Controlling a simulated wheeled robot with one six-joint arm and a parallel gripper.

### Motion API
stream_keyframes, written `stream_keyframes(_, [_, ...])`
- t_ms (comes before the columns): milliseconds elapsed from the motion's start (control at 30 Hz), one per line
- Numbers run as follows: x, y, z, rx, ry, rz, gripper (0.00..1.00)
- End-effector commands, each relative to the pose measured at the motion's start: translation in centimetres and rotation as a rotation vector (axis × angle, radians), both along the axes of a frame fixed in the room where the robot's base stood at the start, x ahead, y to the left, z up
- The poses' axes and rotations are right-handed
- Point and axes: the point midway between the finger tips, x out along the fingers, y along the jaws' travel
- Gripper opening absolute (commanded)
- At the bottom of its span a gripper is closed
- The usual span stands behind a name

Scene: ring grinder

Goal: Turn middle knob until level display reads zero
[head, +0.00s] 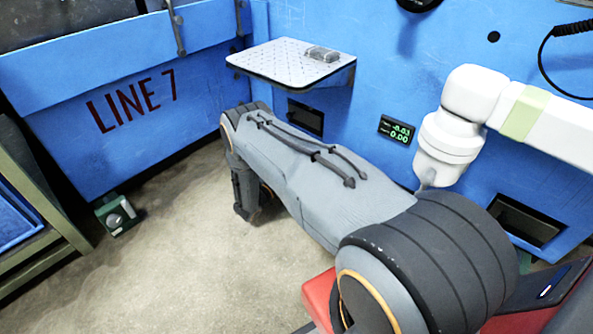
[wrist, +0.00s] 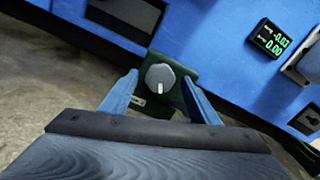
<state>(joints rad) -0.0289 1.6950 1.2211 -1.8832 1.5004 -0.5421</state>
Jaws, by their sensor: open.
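A grey round knob (wrist: 160,78) with a white mark sits on a dark green box (wrist: 184,68) low by the blue wall. In the wrist view, my gripper (wrist: 161,84) is open, with one blue finger on each side of the knob. I cannot tell whether either finger touches it. My arm hides this knob and the gripper in the head view. The level display (head: 397,130) on the blue wall shows green figures, -0.03 above 0.00. It also shows in the wrist view (wrist: 270,39). Another knob (head: 113,219) on a green box stands left, below the LINE 7 lettering.
A grey shelf (head: 279,61) with a small metal block (head: 321,53) juts from the wall above my arm. A white robot arm (head: 474,105) hangs at the right. A green rack (head: 31,161) stands at the left edge.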

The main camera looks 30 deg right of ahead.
Motion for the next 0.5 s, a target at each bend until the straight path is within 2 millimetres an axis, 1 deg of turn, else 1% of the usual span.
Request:
stream_keyframes(100, [0.24, -0.67, 0.00, 0.000, -0.001, -0.001, 0.55])
stream_keyframes(367, [0.29, -0.79, 0.06, 0.000, -0.001, 0.000, 0.55])
stream_keyframes(433, [0.29, -0.79, 0.06, 0.000, -0.001, 0.000, 0.47])
stream_keyframes(500, [0.28, -0.78, 0.05, 0.000, -0.001, 0.000, 0.35])
